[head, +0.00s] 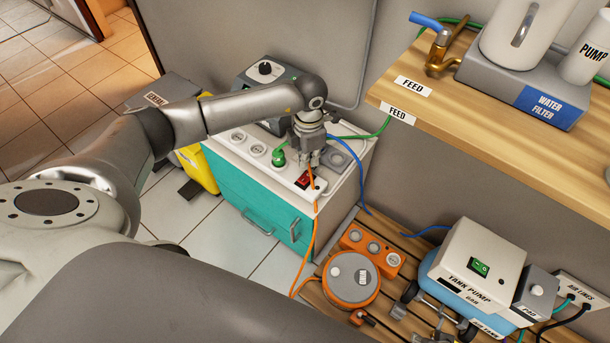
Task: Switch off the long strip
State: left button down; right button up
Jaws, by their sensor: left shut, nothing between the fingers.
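The long strip (268,163) is a white power strip lying on top of the teal-fronted cabinet. It has a row of round sockets, with a green plug (278,158) in one of them. A red rocker switch (303,181) sits at its near right end, by an orange cord. My left gripper (307,163) is shut and empty, pointing down just above and behind the red switch. I cannot tell whether its fingertips touch the strip. The gripper hides part of the strip's far side. The switch's position is too small to read. My right gripper is not in view.
A grey device with a black knob (265,69) stands behind the strip. An orange round unit (351,279) and a tank pump (473,265) with a green switch stand on slats at lower right. A wooden shelf (470,120) with a water filter juts out at upper right.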

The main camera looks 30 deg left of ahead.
pick_arm(q)
jog(key=shift+r+p, duration=0.75)
jog(key=shift+r, duration=0.4)
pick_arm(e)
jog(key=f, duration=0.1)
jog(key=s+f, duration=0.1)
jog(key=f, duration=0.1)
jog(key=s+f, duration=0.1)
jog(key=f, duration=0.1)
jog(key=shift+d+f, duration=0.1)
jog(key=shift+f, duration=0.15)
